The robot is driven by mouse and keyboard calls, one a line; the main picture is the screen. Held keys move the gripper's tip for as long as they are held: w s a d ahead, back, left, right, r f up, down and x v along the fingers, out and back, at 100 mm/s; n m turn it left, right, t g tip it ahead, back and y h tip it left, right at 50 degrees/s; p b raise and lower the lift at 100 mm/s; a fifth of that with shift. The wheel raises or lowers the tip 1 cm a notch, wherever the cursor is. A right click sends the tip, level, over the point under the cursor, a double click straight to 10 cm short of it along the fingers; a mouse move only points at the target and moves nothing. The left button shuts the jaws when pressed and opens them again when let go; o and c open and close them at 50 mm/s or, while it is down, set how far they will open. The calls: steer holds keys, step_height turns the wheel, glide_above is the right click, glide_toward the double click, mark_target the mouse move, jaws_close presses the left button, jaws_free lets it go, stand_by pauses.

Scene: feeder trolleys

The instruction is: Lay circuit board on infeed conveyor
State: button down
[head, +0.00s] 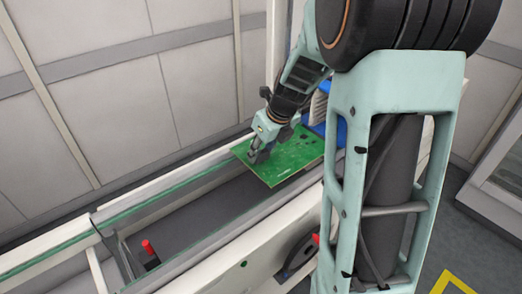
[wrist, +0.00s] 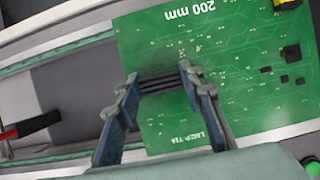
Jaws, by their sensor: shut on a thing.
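The circuit board (head: 282,160) is a green rectangular plate in the head view, over the far end of the conveyor's channel. In the wrist view the circuit board (wrist: 225,85) shows white print, "200 mm", and several dark parts. My gripper (head: 256,153) is at the board's left part, shut on it; in the wrist view its fingers (wrist: 161,86) meet at a dark ribbed piece on the board's face. The infeed conveyor (head: 215,256) has two pale rails with green strips and a dark bed between. I cannot tell whether the board touches the rails.
A red-topped part (head: 149,248) stands in the channel at the near left; a red piece also shows in the wrist view (wrist: 10,133). A blue holder (head: 341,133) with pale plates stands behind the board. The channel's middle is empty. A yellow floor marking (head: 452,283) lies at lower right.

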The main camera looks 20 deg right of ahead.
steer(key=shift+w+d+f, duration=0.1)
steer(key=shift+f, duration=0.05)
stand_by(0.4)
steer(key=shift+f+b, duration=0.55)
steer(key=shift+f, duration=0.4)
steer(key=shift+f+b, duration=0.3)
steer(key=shift+f, duration=0.25)
steer(key=c, duration=1.2)
jaws_free()
steer(key=shift+f, duration=0.1)
